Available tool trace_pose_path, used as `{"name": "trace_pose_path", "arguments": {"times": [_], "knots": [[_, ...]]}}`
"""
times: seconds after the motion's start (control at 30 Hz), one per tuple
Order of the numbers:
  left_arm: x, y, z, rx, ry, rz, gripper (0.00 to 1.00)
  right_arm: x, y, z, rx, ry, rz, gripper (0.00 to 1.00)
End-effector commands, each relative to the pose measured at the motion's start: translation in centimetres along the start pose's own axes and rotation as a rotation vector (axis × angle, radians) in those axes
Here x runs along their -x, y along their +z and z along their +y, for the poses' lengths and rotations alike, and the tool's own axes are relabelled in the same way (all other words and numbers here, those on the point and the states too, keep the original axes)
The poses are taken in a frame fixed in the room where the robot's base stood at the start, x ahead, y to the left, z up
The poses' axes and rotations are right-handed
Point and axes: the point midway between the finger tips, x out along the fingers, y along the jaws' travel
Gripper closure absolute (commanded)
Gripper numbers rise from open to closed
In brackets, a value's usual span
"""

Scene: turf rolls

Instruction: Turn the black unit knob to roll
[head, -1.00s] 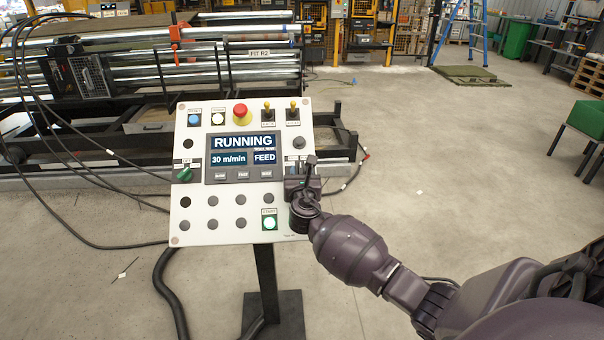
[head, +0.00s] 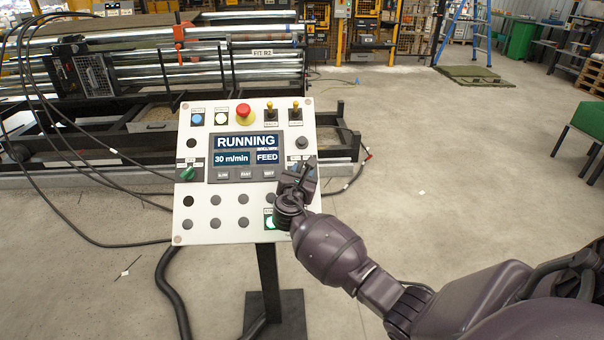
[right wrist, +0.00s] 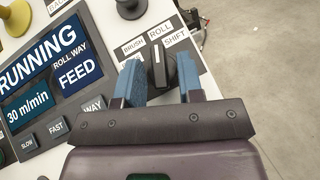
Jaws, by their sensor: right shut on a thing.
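The black unit knob (right wrist: 172,70) sits on the panel's right side in the right wrist view, below the labels BRUSH, ROLL and SHIFT. Its white pointer line points up, about at ROLL. My right gripper (right wrist: 162,85) is shut on the knob, with one blue-padded finger on each side. In the head view my right gripper (head: 302,176) is at the right edge of the white control panel (head: 222,232) and hides the knob. The panel display (head: 246,150) reads RUNNING, 30 m/min and FEED. My left gripper is not in view.
A red stop button (head: 244,110) and two yellow-tipped toggles stand along the panel's top. A green knob (head: 188,173) is at its left. A lit green button (head: 270,222) is partly behind my wrist.

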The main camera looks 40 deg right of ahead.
Motion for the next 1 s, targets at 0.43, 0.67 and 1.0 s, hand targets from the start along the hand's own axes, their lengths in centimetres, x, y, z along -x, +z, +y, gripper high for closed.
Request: {"name": "trace_pose_path", "arguments": {"times": [0.43, 0.67, 1.0], "knots": [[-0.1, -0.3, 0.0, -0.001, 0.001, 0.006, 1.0, 0.2, 0.0, 0.0, 0.001, 0.001, 0.001, 0.6], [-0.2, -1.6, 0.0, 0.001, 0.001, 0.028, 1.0, 2.8, 0.2, 0.0, -0.002, 0.002, 0.001, 0.6], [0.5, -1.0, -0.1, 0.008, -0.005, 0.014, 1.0, 8.7, 0.0, 0.0, -0.001, 0.001, 0.003, 0.6]]}}
